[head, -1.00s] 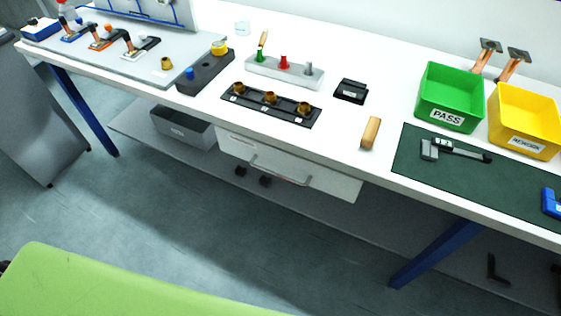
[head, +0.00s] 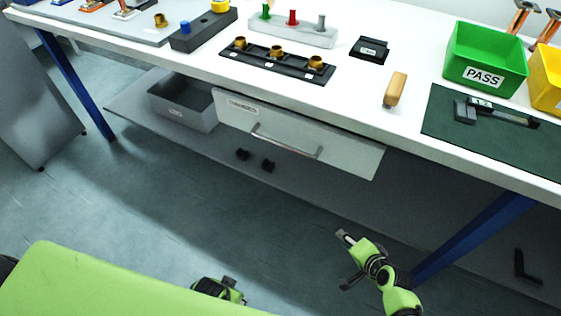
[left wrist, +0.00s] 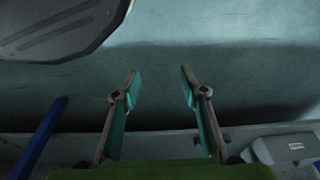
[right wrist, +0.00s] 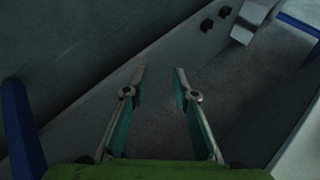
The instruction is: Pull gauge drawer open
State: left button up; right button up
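The gauge drawer (head: 350,152) hangs under the front edge of the white workbench in the head view. Its pale front has a small label at the upper left and a grey bar handle (head: 285,143) across the middle. The front looks shut under the bench. My right gripper (head: 345,240) is below and in front of the drawer, apart from the handle. My left gripper (head: 230,288) is low and farther from the drawer, partly hidden behind my green body. The left wrist view (left wrist: 160,75) and right wrist view (right wrist: 160,73) show both grippers open and empty.
A grey bin (head: 200,112) and two small black objects (head: 255,161) sit on the lower shelf. A blue bench leg (head: 470,238) stands right of my right arm. Gauge blocks, a wooden-handled tool (head: 395,90) and a green PASS bin (head: 487,57) are on the bench. Floor before the drawer is clear.

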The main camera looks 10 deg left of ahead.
jog(key=w+a+r+m+t+y+b, duration=0.2)
jog(key=w+a+r+y+b, duration=0.1)
jog(key=w+a+r+b, duration=0.4)
jog(key=y+b, duration=0.5)
jog(key=y, duration=0.1)
send_near(280, 143)
jog(key=v, duration=0.4)
pick_arm(q)
notch_tip(280, 143, up, 10)
jog(key=w+t+b, duration=0.1)
jog(key=shift+w+f+b, duration=0.2)
jog(key=shift+w+b, duration=0.05)
jog(key=shift+b, duration=0.05)
pick_arm(e)
jog(key=x, duration=1.4)
jog(key=shift+w+f, duration=0.1)
jog(key=shift+f, duration=0.25)
grip_shut()
